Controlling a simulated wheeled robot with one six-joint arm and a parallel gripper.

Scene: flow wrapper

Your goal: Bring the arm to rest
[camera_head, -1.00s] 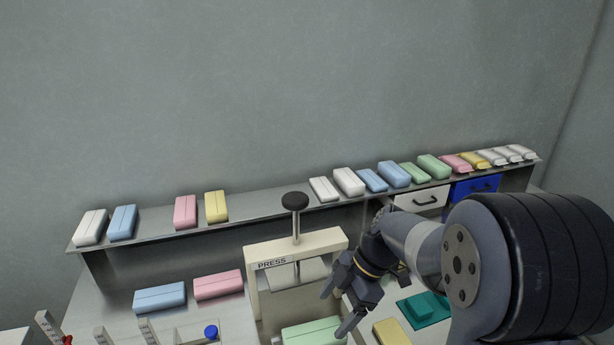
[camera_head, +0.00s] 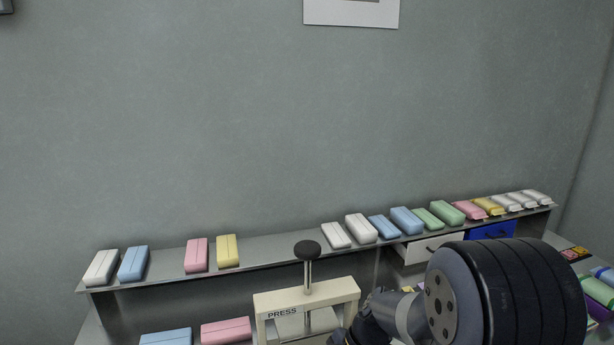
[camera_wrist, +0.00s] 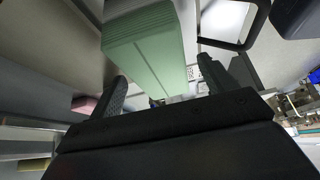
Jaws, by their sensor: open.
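My gripper (camera_wrist: 163,82) is open in the wrist view, with its two dark fingers apart. A green wrapped pack (camera_wrist: 145,50) shows beyond and between the fingertips; I cannot tell how far it is from them. In the head view my arm (camera_head: 440,300) comes in from the lower right, beside the press. The fingers are below the lower edge of that view.
The cream press (camera_head: 335,290) with its black knob stands left of my arm. A shelf (camera_head: 285,250) behind carries several coloured packs. A blue drawer (camera_head: 491,233) and a white drawer (camera_head: 432,249) sit under it.

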